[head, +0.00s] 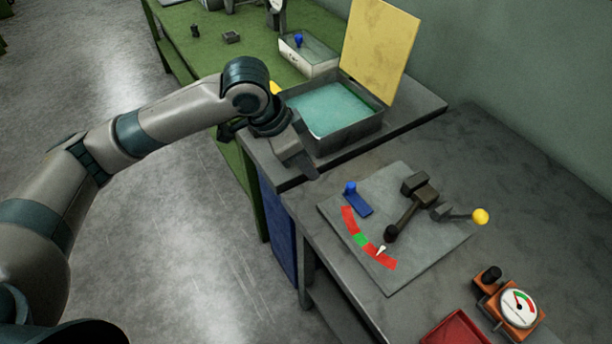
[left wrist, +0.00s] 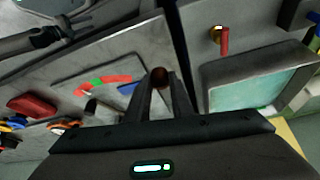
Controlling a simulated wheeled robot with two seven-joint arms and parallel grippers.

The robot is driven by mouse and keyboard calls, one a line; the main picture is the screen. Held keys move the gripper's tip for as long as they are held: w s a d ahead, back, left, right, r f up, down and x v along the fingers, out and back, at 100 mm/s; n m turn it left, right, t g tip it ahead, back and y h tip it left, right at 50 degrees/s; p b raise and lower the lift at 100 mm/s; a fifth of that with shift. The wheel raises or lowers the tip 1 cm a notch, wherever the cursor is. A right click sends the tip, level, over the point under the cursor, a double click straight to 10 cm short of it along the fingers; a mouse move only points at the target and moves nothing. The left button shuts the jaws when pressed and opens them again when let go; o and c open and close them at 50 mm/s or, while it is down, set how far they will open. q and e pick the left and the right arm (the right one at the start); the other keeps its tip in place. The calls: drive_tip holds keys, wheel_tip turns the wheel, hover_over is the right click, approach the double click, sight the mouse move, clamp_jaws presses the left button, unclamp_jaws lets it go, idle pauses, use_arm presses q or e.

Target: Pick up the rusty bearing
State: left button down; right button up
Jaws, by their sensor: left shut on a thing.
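My left gripper (head: 308,168) reaches in from the left in the head view, above the edge of the grey bench beside the basin. In the left wrist view its fingers (left wrist: 160,85) are shut on a small, round, rust-brown thing, the rusty bearing (left wrist: 160,76), which sits between the fingertips. In the head view the bearing is hidden by the gripper. My right gripper is in neither view.
A basin of teal liquid (head: 374,127) with a raised yellow lid (head: 378,45) stands behind the gripper. A lever plate (head: 430,245) with a red-green scale, a dial gauge (head: 519,307) and a red tray (head: 456,330) lie on the near bench. A green bench (head: 215,50) stands behind.

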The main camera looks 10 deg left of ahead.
sight(315, 165)
use_arm(q)
drive_tip(key=shift+r, duration=1.6)
